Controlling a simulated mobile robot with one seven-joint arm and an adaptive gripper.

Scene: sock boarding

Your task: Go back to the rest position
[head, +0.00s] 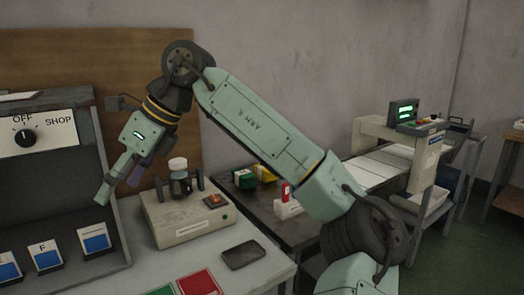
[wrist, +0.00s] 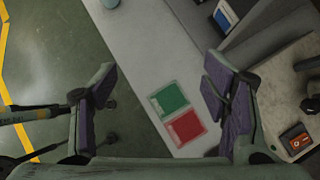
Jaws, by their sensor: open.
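My gripper (head: 118,186) hangs at the end of my raised arm in the head view, above the pale table and in front of the grey rack. In the wrist view my gripper (wrist: 160,100) is open, with its two purple-padded fingers wide apart and nothing held between them. Below it, a green pad (wrist: 169,98) and a red pad (wrist: 186,128) lie flat on the pale table (wrist: 150,50), well clear of the fingers. The red pad also shows at the bottom of the head view (head: 199,283).
A beige machine (head: 178,222) with a jar and a red switch stands close to the right of my gripper. A dark pad (head: 243,255) lies beside it. The grey rack (head: 60,190) with blue-marked cards and an OFF/SHOP knob (head: 26,137) is at left. A machine with green display (head: 404,112) stands farther right.

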